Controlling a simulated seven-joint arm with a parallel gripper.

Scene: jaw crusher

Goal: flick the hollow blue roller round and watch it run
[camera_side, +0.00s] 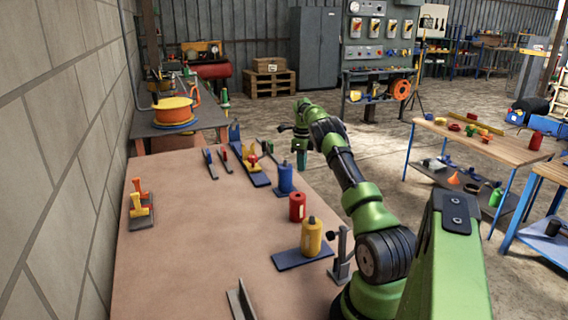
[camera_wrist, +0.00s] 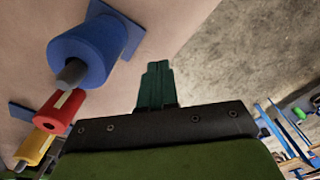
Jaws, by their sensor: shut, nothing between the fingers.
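The hollow blue roller (camera_side: 285,179) stands upright near the right edge of the brown table, with a dark shaft end sticking out of its top. In the wrist view the roller (camera_wrist: 92,52) is at upper left, on a blue base plate. My gripper (camera_side: 301,160) has dark green fingers pointing down, just right of and behind the roller in the side view. In the wrist view my gripper (camera_wrist: 156,72) is shut and empty, with a visible gap to the roller. Whether the roller is turning cannot be told.
A red roller (camera_side: 297,207) and a yellow roller (camera_side: 311,236) stand in line nearer the camera; the yellow one is on a blue plate. Small tools and a yellow-and-red device (camera_side: 251,158) lie beyond. The left-middle of the table (camera_side: 200,225) is bare.

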